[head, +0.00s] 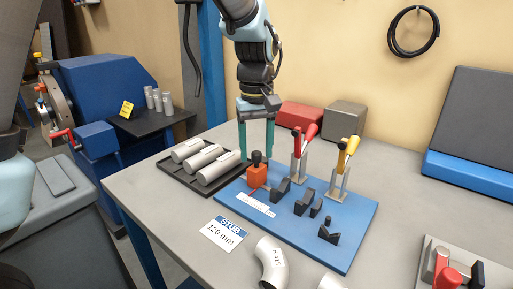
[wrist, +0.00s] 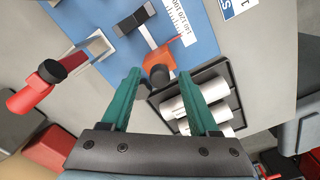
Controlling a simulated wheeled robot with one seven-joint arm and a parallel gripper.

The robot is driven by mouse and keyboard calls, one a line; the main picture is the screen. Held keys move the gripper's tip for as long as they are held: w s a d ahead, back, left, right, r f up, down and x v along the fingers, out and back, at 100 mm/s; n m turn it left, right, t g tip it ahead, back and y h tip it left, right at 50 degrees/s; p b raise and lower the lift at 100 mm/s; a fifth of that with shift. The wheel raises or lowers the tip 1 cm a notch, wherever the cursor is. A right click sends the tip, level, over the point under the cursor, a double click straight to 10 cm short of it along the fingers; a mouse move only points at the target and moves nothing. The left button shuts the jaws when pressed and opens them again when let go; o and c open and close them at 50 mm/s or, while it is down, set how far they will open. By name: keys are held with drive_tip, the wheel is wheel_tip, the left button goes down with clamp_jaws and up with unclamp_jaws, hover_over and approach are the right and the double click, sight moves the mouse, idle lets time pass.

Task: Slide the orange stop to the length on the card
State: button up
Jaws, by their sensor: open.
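The orange stop (head: 257,178) with a black knob sits on the blue fixture plate (head: 345,254), behind a white scale strip (head: 248,204). In the wrist view the stop (wrist: 156,58) is on a pale rail beside the scale (wrist: 179,22), a red pointer on it; the exact reading is too small to tell. The card (head: 224,232) reads "STUB 120 mm" and lies on the table in front of the plate. My gripper (head: 256,152) is open, pointing down, its teal fingers just above and around the knob's height. In the wrist view the knob (wrist: 160,76) shows between the fingertips.
A black tray (head: 170,183) with several grey tubes lies left of the stop. Red-handled (head: 308,135) and yellow-handled (head: 350,147) clamps stand on the plate to the right, with black V-blocks (head: 303,203). A bent pipe (head: 271,264) lies in front.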

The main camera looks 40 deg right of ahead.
drive_tip(key=shift+f, duration=0.25)
clamp_jaws()
idle(0.4)
idle(0.9)
